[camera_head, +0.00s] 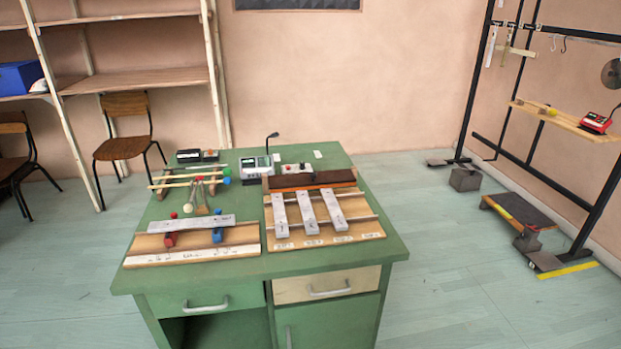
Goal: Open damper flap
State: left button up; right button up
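A long dark brown strip (312,180), which looks like the damper flap, lies along the back edge of a wooden board (352,236) on the green desk. Several grey metal bars (307,213) lie side by side on that board, in front of the strip. Their far ends come close to the strip; I cannot tell whether it touches them. A reddish edge shows under the strip's front left part. Neither of my grippers is in view.
Left of the board, a second wooden board (240,234) carries one metal bar (190,223) on red and blue supports. Mallets (202,198), wooden sticks and a grey device (256,168) with a microphone stand behind. Chairs and shelves are left, a black rack right.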

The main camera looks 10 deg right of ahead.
aim_at(312, 180)
jog(key=i+l+z, duration=0.1)
jog(key=z, duration=0.25)
jog(key=i+z, duration=0.4)
jog(key=k+l, duration=0.05)
